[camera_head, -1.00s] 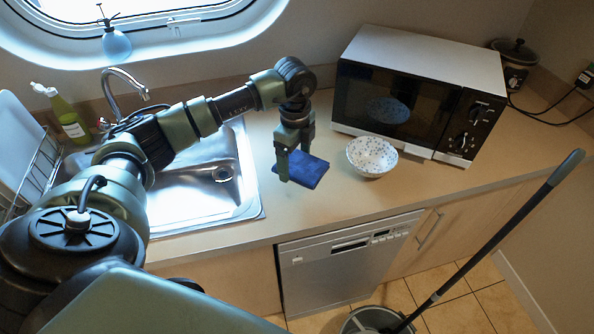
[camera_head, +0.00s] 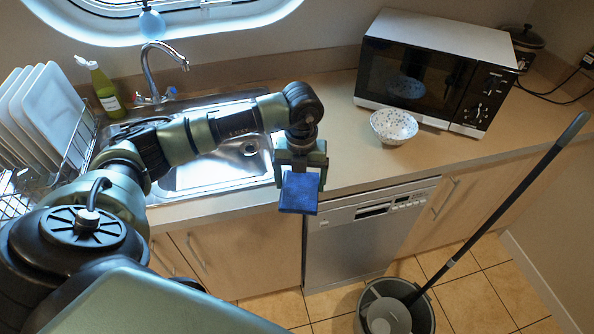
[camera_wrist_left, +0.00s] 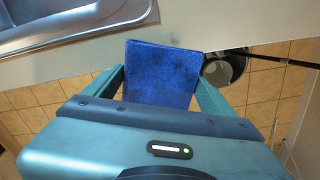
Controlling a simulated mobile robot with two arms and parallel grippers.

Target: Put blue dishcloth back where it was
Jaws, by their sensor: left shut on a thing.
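The blue dishcloth (camera_head: 299,192) is a flat dark-blue folded square. My left gripper (camera_head: 300,174) is shut on it, and the cloth hangs out in front of the counter's front edge, near the dishwasher's top left corner. In the left wrist view the cloth (camera_wrist_left: 161,75) sits between the two green fingers of the gripper (camera_wrist_left: 160,88), with the counter edge and floor behind it. My right gripper is not in view.
The sink (camera_head: 215,178) with its tap lies left of the gripper. A speckled bowl (camera_head: 394,126) stands before the microwave (camera_head: 436,72). A plate rack (camera_head: 80,140) is at far left. A mop (camera_head: 500,205) leans in a grey bucket (camera_head: 422,312) on the floor. The dishwasher (camera_head: 365,240) is below the counter.

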